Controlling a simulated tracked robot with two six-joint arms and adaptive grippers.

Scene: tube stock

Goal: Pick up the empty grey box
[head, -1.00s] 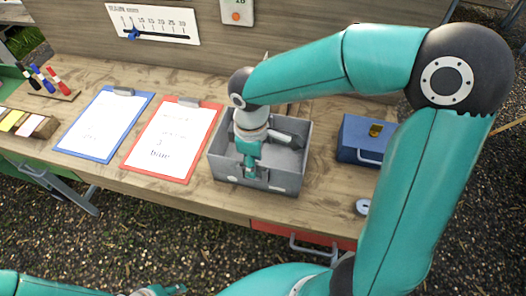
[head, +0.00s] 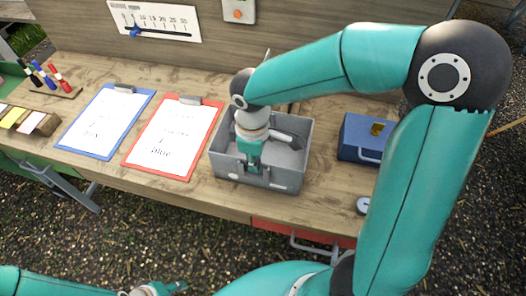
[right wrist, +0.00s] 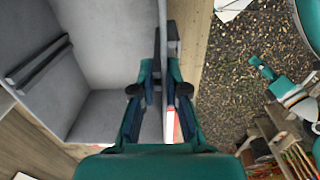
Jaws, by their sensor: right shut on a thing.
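The grey box (head: 230,171) stands on the wooden workbench, open at the top. Its inside looks empty in the right wrist view (right wrist: 103,40), apart from a dark bar along one wall. My right gripper (head: 254,168) points down at the box's front wall. In the right wrist view its fingers (right wrist: 159,92) are on either side of that wall and shut on it. The box appears to rest on the bench. My left gripper (head: 160,290) shows only partly at the bottom edge of the head view, away from the box; its jaws are unclear.
A red clipboard (head: 150,165) and a blue clipboard (head: 90,142) lie left of the box. A blue case (head: 358,150) stands to its right, with a small round disc (head: 362,205) near the front edge. Pens (head: 48,76) stand at the far left.

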